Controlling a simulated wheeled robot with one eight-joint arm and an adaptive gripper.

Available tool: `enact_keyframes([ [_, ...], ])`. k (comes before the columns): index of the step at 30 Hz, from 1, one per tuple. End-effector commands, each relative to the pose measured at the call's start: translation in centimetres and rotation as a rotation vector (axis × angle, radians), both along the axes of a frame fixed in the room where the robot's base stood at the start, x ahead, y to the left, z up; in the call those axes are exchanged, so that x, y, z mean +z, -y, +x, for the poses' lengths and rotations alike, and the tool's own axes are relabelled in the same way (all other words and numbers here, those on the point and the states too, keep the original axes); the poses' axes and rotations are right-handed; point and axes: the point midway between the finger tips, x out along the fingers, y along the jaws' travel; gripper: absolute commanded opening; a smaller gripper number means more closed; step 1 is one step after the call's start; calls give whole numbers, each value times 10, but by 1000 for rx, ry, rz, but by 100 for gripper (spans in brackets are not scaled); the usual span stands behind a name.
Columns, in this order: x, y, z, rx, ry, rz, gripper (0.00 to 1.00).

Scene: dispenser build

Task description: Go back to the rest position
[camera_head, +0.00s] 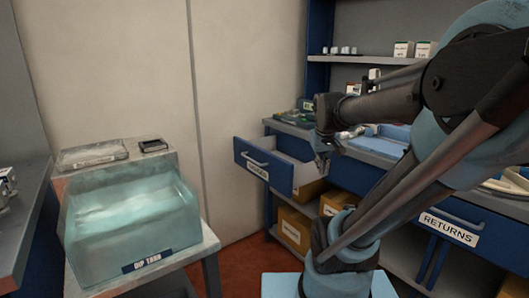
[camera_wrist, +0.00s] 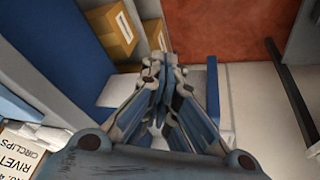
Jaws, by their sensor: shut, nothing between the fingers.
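My gripper (camera_wrist: 157,85) is shut and empty in the wrist view, its fingers together in the middle of the picture. In the head view the gripper (camera_head: 324,150) hangs at the end of my folded arm, in front of the blue workbench and close to the right end of an open drawer (camera_head: 262,170). I cannot tell from the head view whether it touches the drawer.
A dip tank (camera_head: 135,225) stands on a table at left. Cardboard boxes (camera_head: 296,228) sit on the shelf under the bench. A drawer labelled RETURNS (camera_head: 450,229) is at right. Red floor (camera_head: 238,262) lies clear between tank and bench.

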Motion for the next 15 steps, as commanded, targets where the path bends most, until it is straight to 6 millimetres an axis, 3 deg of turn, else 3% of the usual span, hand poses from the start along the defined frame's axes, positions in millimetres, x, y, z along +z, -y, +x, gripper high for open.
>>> enact_keyframes([
  [3, -30, -2, -42, -33, -41, 28, 0],
  [9, -77, -7, -103, -88, -108, 74, 0],
  [15, -108, -11, -138, -122, -149, 102, 0],
])
